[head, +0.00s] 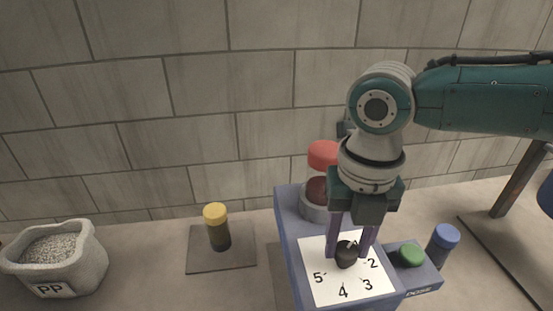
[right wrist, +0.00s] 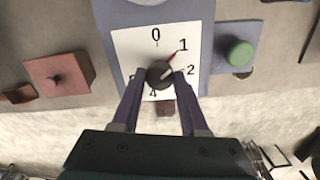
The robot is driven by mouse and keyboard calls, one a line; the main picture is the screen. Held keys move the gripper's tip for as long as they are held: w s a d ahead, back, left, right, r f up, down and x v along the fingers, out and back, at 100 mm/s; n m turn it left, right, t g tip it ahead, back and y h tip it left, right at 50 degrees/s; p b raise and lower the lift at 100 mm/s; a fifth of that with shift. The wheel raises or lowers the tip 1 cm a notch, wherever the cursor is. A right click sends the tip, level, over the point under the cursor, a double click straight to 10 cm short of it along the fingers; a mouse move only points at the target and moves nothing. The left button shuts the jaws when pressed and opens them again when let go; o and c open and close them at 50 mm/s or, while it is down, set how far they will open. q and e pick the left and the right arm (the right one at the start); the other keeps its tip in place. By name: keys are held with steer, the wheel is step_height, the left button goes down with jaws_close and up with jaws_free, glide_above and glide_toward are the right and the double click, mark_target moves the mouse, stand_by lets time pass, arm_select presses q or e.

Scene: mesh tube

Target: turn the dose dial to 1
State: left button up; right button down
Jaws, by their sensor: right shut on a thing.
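The dose dial is a round black knob (head: 347,254) on a white number plate (head: 318,289) on top of a blue-grey box (head: 286,230). In the right wrist view, the knob (right wrist: 158,74) has a pale line on it, angled to the right toward the 2. A red mark runs from the knob's upper right toward the 1. I cannot tell which of the two is the pointer. My right gripper (head: 352,257) points down with its purple fingers shut on the knob, one on each side. My left gripper is not in view.
A green button (head: 411,255) sits on a side ledge right of the plate. A red-capped jar (head: 323,155) stands behind the dial. A yellow-capped bottle (head: 217,228), a blue-capped bottle (head: 443,243) and a grey PP tub (head: 60,262) stand apart. A tiled wall is behind.

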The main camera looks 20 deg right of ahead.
mark_target(346, 249)
steer(key=shift+a+r, duration=0.1)
steer(key=shift+c, duration=2.1)
jaws_free()
step_height(346, 249, up, 10)
steer(key=b, duration=0.1)
